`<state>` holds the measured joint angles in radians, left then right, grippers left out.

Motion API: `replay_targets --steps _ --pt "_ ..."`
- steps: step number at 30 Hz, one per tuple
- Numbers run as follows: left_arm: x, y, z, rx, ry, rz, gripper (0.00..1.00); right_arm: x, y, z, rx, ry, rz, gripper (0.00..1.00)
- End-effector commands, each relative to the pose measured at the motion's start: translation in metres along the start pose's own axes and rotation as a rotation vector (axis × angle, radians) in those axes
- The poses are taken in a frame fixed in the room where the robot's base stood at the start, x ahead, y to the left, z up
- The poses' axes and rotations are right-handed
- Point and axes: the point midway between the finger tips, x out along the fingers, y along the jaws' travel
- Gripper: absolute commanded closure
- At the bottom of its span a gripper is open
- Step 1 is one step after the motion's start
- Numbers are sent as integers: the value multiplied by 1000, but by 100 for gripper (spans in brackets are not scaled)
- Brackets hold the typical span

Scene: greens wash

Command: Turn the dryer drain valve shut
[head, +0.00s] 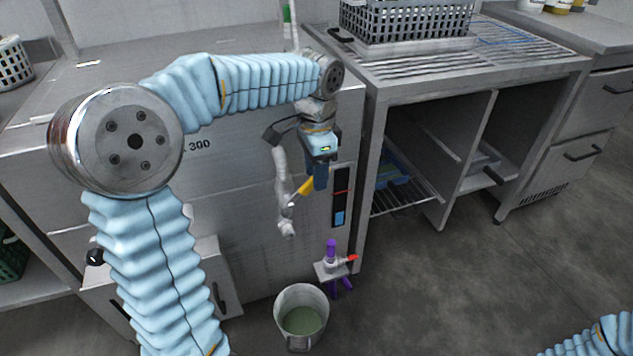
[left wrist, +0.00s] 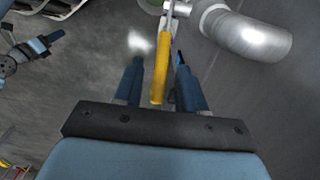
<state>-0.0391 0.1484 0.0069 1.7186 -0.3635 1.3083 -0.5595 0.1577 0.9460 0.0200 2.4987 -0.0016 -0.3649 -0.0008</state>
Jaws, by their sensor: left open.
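The dryer's drain pipe (head: 283,170) runs down the front of the steel cabinet to an elbow outlet (head: 288,229). The valve's yellow lever (head: 306,187) sticks out from the pipe up and to the right. My left gripper (head: 319,180) is open at the lever's free end. In the left wrist view the yellow lever (left wrist: 160,70) lies between the two blue fingers of my left gripper (left wrist: 158,82), with gaps visible beside it. The pipe elbow (left wrist: 250,38) is at the upper right there. What seems to be my right gripper (left wrist: 45,42) shows small at the upper left edge.
A bucket with greenish water (head: 302,316) stands on the floor below the outlet. A steel table (head: 540,68) holds a grey crate (head: 405,20). The floor at right is clear.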

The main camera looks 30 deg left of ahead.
Motion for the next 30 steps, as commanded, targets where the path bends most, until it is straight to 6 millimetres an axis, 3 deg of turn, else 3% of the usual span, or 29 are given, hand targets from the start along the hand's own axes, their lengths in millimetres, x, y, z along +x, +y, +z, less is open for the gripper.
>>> replay_targets --steps 6,15,23,30 --pt "23 0 0 0 -1 0 60 3 2 -1 1 2 2 57" --pt "25 0 0 0 0 0 60 2 2 -1 2 2 2 57" --pt "25 0 0 0 0 0 98 2 2 -1 1 2 1 57" --pt "24 0 0 0 0 0 100 2 2 -1 1 2 1 57"
